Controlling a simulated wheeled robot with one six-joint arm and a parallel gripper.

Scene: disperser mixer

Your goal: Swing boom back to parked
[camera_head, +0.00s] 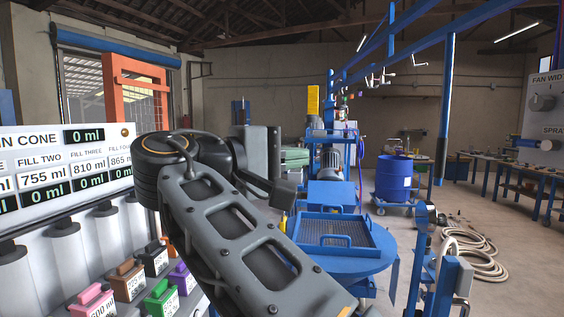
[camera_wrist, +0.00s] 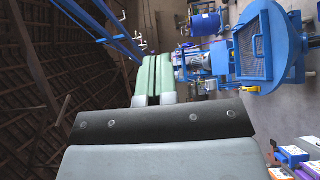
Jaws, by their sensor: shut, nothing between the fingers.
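A long blue overhead boom (camera_head: 425,40) runs from the blue machine at the middle toward the upper right in the head view. A blue post (camera_head: 445,110) hangs down from it, and several pale hooks (camera_head: 378,80) hang near its far part. Blue beams with hooks also show at the upper left in the wrist view (camera_wrist: 108,40). My gripper (camera_wrist: 157,60) has two green fingers lying together, shut and empty. No boom part touches the fingers in that view. In the head view my arm fills the middle left, and I cannot make out the fingers there.
A blue round table (camera_head: 345,263) with a mesh-topped tray (camera_head: 333,230) stands right of my arm. A blue drum (camera_head: 393,178) stands behind it. A filling panel (camera_head: 65,170) with coloured blocks is at left. A coiled hose (camera_head: 475,255) lies on the floor at right.

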